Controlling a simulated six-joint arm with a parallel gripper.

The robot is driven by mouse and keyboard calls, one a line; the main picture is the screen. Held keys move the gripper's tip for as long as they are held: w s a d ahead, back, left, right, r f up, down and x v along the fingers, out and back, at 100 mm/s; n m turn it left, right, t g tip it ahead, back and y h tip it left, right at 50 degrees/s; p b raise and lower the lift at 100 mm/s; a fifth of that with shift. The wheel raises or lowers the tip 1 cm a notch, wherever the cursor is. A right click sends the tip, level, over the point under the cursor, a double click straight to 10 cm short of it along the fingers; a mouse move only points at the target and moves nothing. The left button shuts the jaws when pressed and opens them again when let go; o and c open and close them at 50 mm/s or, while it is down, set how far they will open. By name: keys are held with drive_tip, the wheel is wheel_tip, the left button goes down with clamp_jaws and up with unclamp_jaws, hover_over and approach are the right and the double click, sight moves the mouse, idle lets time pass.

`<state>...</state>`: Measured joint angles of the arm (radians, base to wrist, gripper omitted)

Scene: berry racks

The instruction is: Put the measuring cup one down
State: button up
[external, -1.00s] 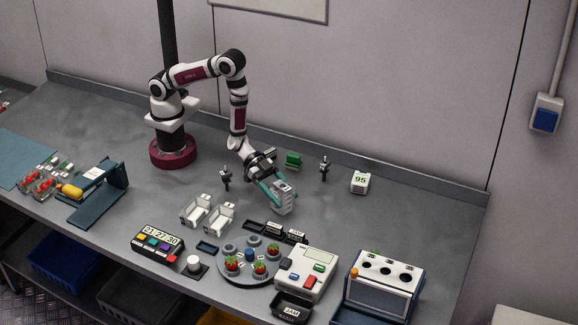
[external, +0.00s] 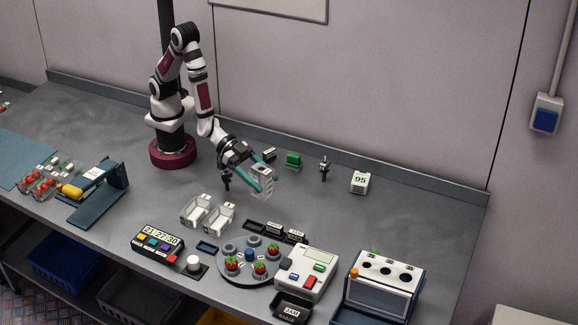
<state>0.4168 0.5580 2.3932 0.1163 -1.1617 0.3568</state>
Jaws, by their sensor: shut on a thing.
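My gripper (external: 260,177), with teal fingers, is shut on a small pale grey cup-like thing, the measuring cup (external: 264,188). The cup is at the fingertips, right of my base and behind the round grey plate (external: 222,270). It is slightly tilted. Whether its underside touches the table or hangs just above it, I cannot tell. The fingers hide part of it.
Two white open containers (external: 219,218) stand left of and in front of the cup. A small black stand (external: 227,180) is close on its left. Bare table lies to the cup's right.

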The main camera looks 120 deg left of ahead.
drive_tip(key=w+d+n+y, duration=0.1)
drive_tip(key=w+n+y, duration=0.65)
drive_tip(key=w, duration=0.75)
drive_tip(key=shift+g+y, duration=0.25)
drive_tip(key=shift+g, duration=0.05)
drive_tip(key=shift+w+a+f, duration=1.2)
drive_tip(key=shift+a+f, duration=0.3)
drive_tip(key=shift+f, duration=0.4)
drive_tip(key=shift+w+a+f, duration=1.25)
drive_tip(key=shift+a+f, duration=0.3)
drive_tip(key=shift+f, duration=0.4)
drive_tip(key=shift+w+a+f, duration=1.2)
drive_tip(key=shift+a+f, duration=0.3)
drive_tip(key=shift+f, duration=0.4)
drive_tip(key=o, duration=1.4)
drive_tip(key=shift+f+m, duration=0.1)
drive_tip(key=shift+m, duration=0.15)
drive_tip(key=shift+c, duration=0.2)
